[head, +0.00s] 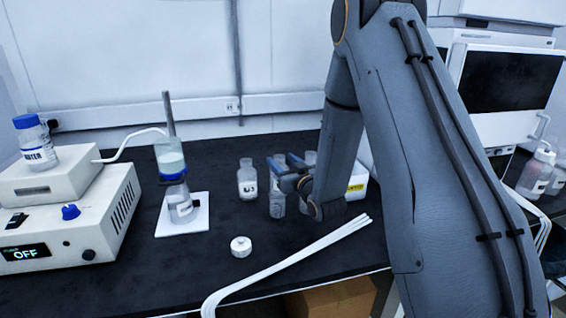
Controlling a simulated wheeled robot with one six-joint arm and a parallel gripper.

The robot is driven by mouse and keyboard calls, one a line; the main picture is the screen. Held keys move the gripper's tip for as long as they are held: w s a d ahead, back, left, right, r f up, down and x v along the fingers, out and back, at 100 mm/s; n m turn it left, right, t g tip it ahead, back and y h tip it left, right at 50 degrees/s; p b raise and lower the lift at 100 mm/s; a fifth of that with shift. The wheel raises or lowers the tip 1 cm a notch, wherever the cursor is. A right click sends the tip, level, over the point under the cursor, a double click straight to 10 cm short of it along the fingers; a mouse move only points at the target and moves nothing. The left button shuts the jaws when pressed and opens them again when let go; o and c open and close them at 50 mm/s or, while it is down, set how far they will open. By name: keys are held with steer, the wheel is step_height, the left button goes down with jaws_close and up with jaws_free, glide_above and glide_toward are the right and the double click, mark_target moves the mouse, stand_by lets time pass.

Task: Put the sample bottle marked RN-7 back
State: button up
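My gripper (285,162) is over a group of small clear bottles on the dark bench, its blue-tipped fingers pointing away from the camera. One bottle (277,207) stands right below and in front of the fingers, partly covered by them. I cannot tell whether the fingers touch it. Another open-necked clear bottle (247,181) with a white label stands just to the left. A further bottle (310,158) shows behind the gripper, mostly hidden by my arm. No label can be read as RN-7 here. Whether the fingers are closed on anything is unclear.
A white cap (240,246) lies on the bench in front, near white tubing (290,262). A filter assembly on a white plate (197,222) and a pump unit (75,222) reading OFF stand left. A white box with a yellow label (356,187) is right of the gripper.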

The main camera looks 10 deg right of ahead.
steer(key=shift+r, duration=0.15)
steer(key=shift+s, duration=0.2)
steer(key=s+d+b, duration=0.1)
steer(key=s+d, duration=0.1)
steer(key=s, duration=0.9)
steer(key=shift+s+d, duration=0.2)
